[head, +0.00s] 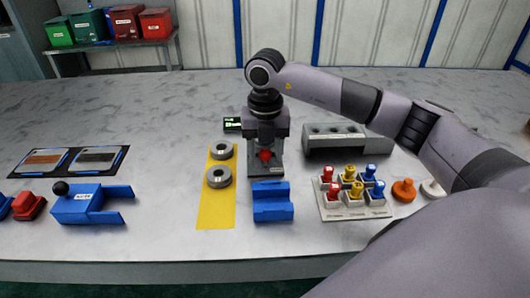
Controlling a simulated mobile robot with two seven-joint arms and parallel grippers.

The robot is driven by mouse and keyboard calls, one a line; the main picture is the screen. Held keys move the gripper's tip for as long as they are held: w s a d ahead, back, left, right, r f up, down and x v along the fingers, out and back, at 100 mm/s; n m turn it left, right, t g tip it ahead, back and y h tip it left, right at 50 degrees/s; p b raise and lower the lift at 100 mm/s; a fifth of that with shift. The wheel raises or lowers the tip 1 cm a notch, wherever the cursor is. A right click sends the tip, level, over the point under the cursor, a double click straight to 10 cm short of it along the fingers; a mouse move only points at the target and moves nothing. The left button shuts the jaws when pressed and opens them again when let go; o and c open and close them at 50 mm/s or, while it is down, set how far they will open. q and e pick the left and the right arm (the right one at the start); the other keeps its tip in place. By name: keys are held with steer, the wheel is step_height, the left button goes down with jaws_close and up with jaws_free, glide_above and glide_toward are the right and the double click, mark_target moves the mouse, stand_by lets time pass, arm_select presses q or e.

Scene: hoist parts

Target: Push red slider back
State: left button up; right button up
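A small red part (265,155), which looks like the red slider, shows low on the front of a grey upright device (279,143) in the middle of the table. My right gripper (266,147) points down right over this red part, in front of the device. Its fingers are small and blend with the grey device, so I cannot tell whether they touch or grip the red part. My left gripper is not in view.
A blue block (272,203) stands just in front. A yellow mat (216,205) with two grey rings lies left. A grey block (333,141) and a tray (340,208) of coloured parts lie right. A blue fixture (85,208) with a black knob stands farther left.

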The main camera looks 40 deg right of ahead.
steer(key=shift+r, duration=0.1)
steer(key=shift+s+r+p, duration=0.1)
steer(key=shift+r+p, duration=2.75)
steer(key=shift+r, duration=0.55)
